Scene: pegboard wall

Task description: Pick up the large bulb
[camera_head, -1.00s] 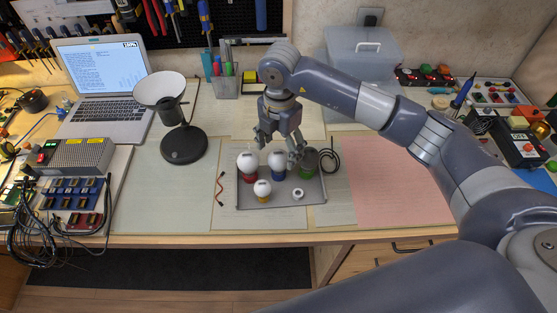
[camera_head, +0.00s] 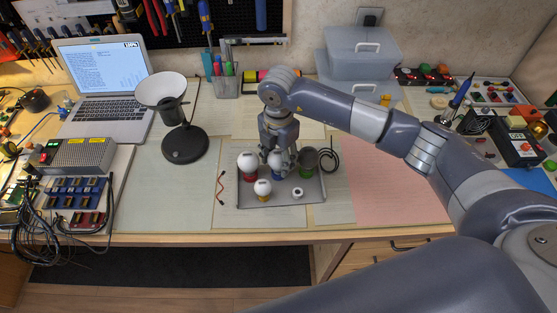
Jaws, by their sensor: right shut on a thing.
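A grey tray (camera_head: 281,199) on the bench holds white bulbs in coloured bases. One bulb (camera_head: 247,161) stands in a red base at the left, and a smaller bulb (camera_head: 263,187) stands in a yellow base in front. The bulb over the blue base (camera_head: 276,173), a white bulb (camera_head: 274,159), is partly hidden by my right gripper (camera_head: 280,162). The right gripper points down and is shut on this bulb, which sits low at the blue base; I cannot tell whether it is clear of it. My left gripper is out of view.
A green-based dark cup (camera_head: 308,160) and a small white ring (camera_head: 297,192) are in the tray's right part. A black desk lamp (camera_head: 184,143) stands to the left, a laptop (camera_head: 103,90) behind it. Pink paper (camera_head: 395,190) lies clear at the right.

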